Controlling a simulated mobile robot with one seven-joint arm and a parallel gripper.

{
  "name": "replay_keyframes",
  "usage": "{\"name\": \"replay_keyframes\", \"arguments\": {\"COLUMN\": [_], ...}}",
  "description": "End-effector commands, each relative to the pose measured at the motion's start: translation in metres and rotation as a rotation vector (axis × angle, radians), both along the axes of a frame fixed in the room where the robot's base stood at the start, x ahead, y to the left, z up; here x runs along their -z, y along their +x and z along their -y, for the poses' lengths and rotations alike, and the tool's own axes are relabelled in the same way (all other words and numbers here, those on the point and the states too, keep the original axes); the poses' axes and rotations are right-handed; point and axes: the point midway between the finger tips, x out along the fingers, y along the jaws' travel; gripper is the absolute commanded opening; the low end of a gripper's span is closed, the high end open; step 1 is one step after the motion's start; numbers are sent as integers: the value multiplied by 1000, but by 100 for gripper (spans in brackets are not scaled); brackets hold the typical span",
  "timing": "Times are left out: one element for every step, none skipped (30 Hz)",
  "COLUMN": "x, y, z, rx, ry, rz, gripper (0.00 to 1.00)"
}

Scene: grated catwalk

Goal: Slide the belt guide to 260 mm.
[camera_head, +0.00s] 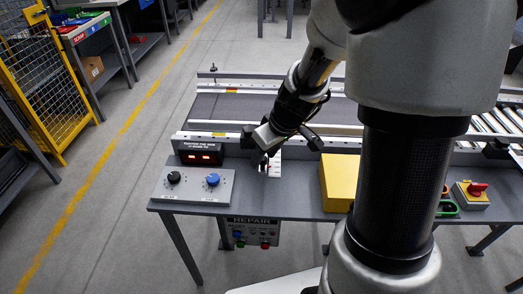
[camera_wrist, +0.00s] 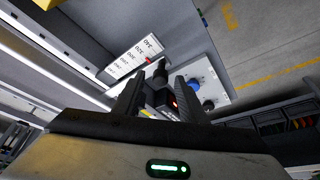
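The belt guide is probably the light metal rail (camera_head: 212,135) along the near side of the grey conveyor belt (camera_head: 222,106). A white number scale (camera_head: 275,166) sits on the near ledge; it also shows in the wrist view (camera_wrist: 130,58) with a red mark near one edge. I cannot read its setting surely. My gripper (camera_head: 265,162) points down beside the scale. In the wrist view my gripper (camera_wrist: 157,88) has its fingers apart, with a dark knob (camera_wrist: 158,73) in line between them. Contact with the knob cannot be made out.
A control box (camera_head: 196,185) with black and blue knobs stands left of the scale, below a red-digit display (camera_head: 199,157). A yellow block (camera_head: 340,181) stands to the right. Rollers lie beyond my arm.

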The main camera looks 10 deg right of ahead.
Motion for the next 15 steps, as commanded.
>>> {"name": "replay_keyframes", "arguments": {"x": [1, 1, 1, 1, 1, 1, 1, 1, 1, 1, 1, 1, 1, 1, 1], "y": [0, 1, 1, 1, 1, 1, 1, 0, 0, 0, 0, 0, 0, 0, 0], "z": [0, 0, -1, -1, -1, 0, 0, -1, 0, -1, -1, -1, 0, -1, -1], "rx": [0, -1, -1, -1, -1, -1, -1, -1, -1, -1, -1, -1, -1, -1, -1], "ry": [0, 0, 0, 0, 0, 0, 0, 0, 0, 0, 0, 0, 0, 0, 0], "rz": [0, 0, 0, 0, 0, 0, 0, 0, 0, 0, 0, 0, 0, 0, 0], "gripper": [38, 38, 38, 38, 38, 38, 38, 38, 31, 26, 21, 14, 9, 4, 0]}}
